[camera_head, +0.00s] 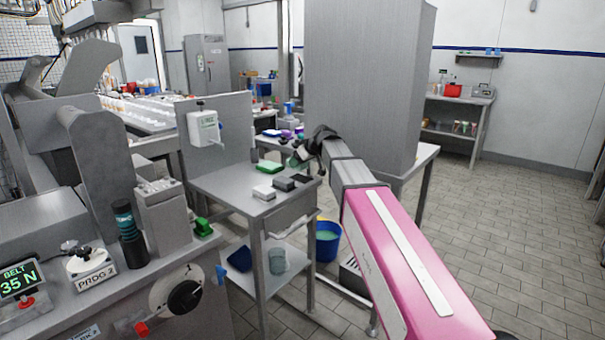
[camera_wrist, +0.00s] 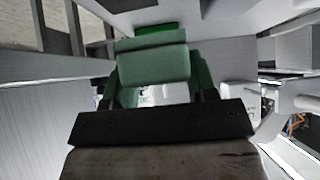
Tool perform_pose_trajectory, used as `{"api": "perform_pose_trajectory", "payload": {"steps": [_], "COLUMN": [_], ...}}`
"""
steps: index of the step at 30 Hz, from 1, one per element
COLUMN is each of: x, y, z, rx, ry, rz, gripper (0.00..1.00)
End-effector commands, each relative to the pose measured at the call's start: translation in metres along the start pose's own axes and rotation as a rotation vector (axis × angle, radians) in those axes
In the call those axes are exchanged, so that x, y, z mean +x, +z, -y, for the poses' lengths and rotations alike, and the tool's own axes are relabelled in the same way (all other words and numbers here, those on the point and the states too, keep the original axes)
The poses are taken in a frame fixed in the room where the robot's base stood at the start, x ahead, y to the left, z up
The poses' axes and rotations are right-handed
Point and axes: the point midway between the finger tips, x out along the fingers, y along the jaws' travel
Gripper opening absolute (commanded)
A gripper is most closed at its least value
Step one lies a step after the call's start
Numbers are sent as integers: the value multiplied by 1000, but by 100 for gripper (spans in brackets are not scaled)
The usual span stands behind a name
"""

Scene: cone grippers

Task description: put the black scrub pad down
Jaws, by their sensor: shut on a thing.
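My gripper (camera_head: 301,156) is above the back right part of the small steel table (camera_head: 228,190). In the wrist view my gripper (camera_wrist: 158,84) is shut on a dull grey-green pad-like block (camera_wrist: 152,66), held crosswise between green fingers. The block looks greenish rather than black, and I cannot tell whether it is the task's pad. It appears clear of the tabletop, but the gap is hard to judge. A thin black pad (camera_head: 303,178) lies flat at the table's right edge, with a dark grey block (camera_head: 284,184) and a whitish block (camera_head: 264,192) beside it.
A bright green pad (camera_head: 270,167) lies farther back on the table. The table's left and front parts are clear. A white dispenser (camera_head: 203,128) hangs on the panel behind. A tall grey cabinet (camera_head: 362,80) stands right of my gripper. A blue bucket (camera_head: 327,240) is on the floor.

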Motion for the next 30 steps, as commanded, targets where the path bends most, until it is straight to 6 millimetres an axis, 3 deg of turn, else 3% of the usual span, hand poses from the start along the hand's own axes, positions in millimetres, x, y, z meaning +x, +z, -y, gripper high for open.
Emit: {"api": "perform_pose_trajectory", "payload": {"steps": [3,7,20,30], "x": [12,16,44,46], "y": [5,8,37,39], "z": [-20,-28,-29,-29], "rx": [2,0,1,0], "ry": [0,0,-1,0], "rz": [2,1,1,0], "gripper": [27,27,27,27]}}
